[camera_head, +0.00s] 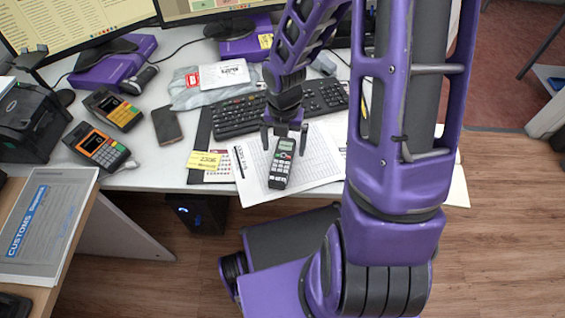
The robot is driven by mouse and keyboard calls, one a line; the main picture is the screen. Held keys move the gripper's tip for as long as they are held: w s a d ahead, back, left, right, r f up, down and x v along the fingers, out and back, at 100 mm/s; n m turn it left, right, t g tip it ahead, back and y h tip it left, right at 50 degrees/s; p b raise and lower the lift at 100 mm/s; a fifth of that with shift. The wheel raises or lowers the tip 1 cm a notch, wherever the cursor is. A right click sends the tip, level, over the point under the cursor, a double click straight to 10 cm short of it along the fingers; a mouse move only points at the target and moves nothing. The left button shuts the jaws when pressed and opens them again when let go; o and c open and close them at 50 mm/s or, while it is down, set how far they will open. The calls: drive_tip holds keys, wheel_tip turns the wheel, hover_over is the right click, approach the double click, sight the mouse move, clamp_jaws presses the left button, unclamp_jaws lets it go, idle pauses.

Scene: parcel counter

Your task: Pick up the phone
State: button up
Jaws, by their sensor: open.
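A dark cordless phone handset (279,172) with a small greenish screen and light keys lies on white paper sheets near the desk's front edge. Its top end points away from me. My gripper (284,140) is open and empty above the handset's far end, with one finger to each side. I cannot tell how high the fingertips are above it. A dark flat smartphone (167,126) lies further left on the desk.
A black keyboard (240,114) lies just behind the handset. Yellow labels (203,160) and a pen (239,162) lie left of it. Two card terminals (102,150) (113,108) and a black printer (28,122) stand at the left. Monitors (75,30) stand behind.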

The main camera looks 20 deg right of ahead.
sight(283, 158)
wheel_tip(283, 158, down, 5)
drive_tip(key=shift+w+a+r+b, duration=0.1)
drive_tip(key=shift+w+b, duration=0.05)
drive_tip(key=shift+b, duration=0.75)
clamp_jaws()
